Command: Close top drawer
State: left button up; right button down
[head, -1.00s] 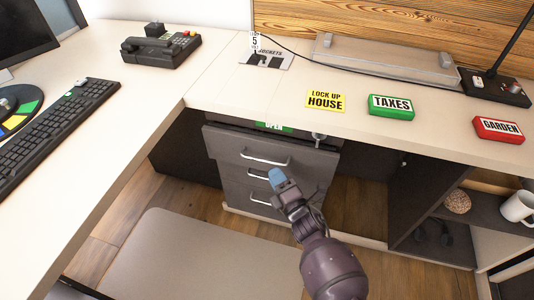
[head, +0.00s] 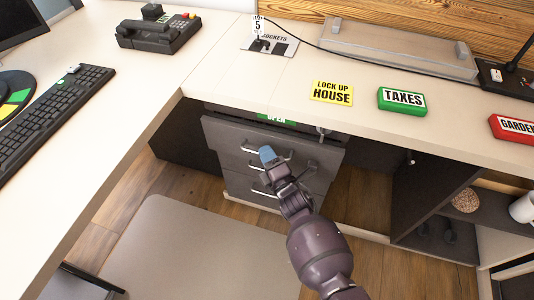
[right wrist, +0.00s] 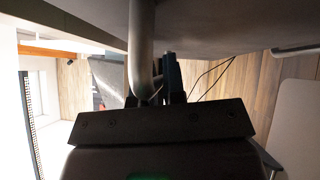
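The grey top drawer (head: 225,133) of the cabinet under the desk stands pulled out a little, and a green sign shows in the gap behind its front. Its metal handle (head: 247,142) is partly hidden by my right gripper (head: 267,154), whose light blue fingertip is at the handle's middle. In the right wrist view the handle bar (right wrist: 142,50) stands close in front of the gripper (right wrist: 155,92), beside a dark finger. I cannot tell whether the fingers are shut on it. My left gripper is not in view.
Lower drawers with handles sit beneath. An open shelf with a mug (head: 522,208) and a round brown object (head: 465,200) is at right. The desktop holds a phone (head: 160,35), a keyboard (head: 50,110) and signs. A chair (head: 190,250) stands at lower left.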

aim_at(272, 147)
jog(key=shift+w, duration=0.1)
jog(key=w, duration=0.1)
jog(key=w+d+b, duration=0.1)
jog(key=w, duration=0.1)
jog(key=shift+w+d+f, duration=0.15)
jog(key=shift+w+f, duration=0.05)
jog(key=shift+w, duration=0.05)
jog(key=shift+w+d+r, duration=0.1)
jog(key=shift+w+r, duration=0.1)
jog(key=shift+r, duration=0.1)
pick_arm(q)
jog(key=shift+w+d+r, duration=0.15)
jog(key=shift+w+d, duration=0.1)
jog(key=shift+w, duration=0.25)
pick_arm(e)
jog(key=shift+r, duration=0.1)
jog(key=c, duration=1.5)
grip_release()
jog(key=shift+w, duration=0.15)
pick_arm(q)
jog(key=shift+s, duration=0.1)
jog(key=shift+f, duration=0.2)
pick_arm(e)
jog(key=shift+d, duration=0.1)
